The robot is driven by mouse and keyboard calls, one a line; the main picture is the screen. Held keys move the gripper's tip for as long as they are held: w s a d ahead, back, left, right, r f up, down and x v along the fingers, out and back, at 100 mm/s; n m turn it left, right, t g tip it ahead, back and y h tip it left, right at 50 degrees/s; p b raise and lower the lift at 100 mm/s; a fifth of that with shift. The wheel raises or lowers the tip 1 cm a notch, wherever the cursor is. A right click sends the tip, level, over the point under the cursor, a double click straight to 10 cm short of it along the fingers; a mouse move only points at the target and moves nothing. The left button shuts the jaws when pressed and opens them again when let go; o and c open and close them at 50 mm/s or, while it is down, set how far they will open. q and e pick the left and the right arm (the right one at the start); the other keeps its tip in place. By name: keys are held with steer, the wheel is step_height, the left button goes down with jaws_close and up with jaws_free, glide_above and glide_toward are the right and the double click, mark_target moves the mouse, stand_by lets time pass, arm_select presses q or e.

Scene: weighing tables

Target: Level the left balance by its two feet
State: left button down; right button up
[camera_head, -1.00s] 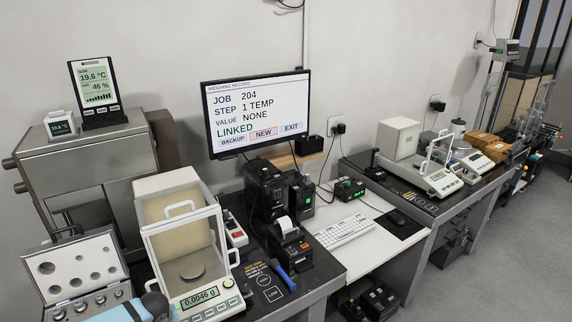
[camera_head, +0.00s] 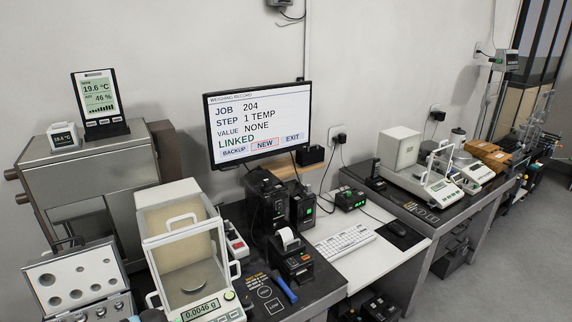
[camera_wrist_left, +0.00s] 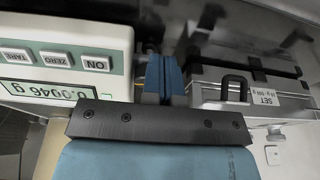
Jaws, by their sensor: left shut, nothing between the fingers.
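The left balance (camera_head: 148,243) stands on the near table with its glass draft shield and round pan, and its display (camera_head: 200,309) reads 0.0046 g. Its front panel (camera_wrist_left: 118,42) with TARE, ZERO and ON keys shows upside down at the left of the left wrist view. My left gripper (camera_wrist_left: 160,78) has its blue fingers shut and empty, in the gap between the balance front and the weight case. In the head view only a dark bit of it (camera_head: 151,316) shows at the bottom edge. I cannot make out the two feet. My right gripper is not in view.
The open weight case (camera_head: 75,277) stands left of the balance; its labelled side (camera_wrist_left: 265,99) is close to my left fingers. A small printer (camera_head: 290,262) and a blue-handled tool (camera_head: 284,288) are to the right. A monitor (camera_head: 260,122) stands behind.

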arm_select(q)
steer(key=r, duration=0.5)
steer(key=shift+w+d+r, duration=0.1)
steer(key=shift+w+r, duration=0.15)
steer(key=shift+w, duration=0.05)
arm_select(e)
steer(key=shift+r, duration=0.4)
arm_select(q)
steer(key=s+d+f+m+t+h, duration=0.25)
steer(key=s+d, duration=0.35)
steer(key=d, duration=0.3)
steer(key=s+d+f+m+t+h, duration=0.1)
steer(key=s+d+f+m+h, duration=0.15)
steer(key=s+d, duration=0.5)
steer(key=s+a+r+m+t, duration=0.1)
steer(key=s+r+t, duration=0.1)
steer(key=s, duration=0.4)
steer(key=s+a+r+m+t, duration=0.1)
steer(key=s+r+m+t, duration=0.1)
steer(key=s, duration=0.5)
steer(key=shift+a+r+m+t+y, duration=0.3)
steer(key=shift+a+r+t, duration=0.05)
steer(key=shift+r+t, duration=0.2)
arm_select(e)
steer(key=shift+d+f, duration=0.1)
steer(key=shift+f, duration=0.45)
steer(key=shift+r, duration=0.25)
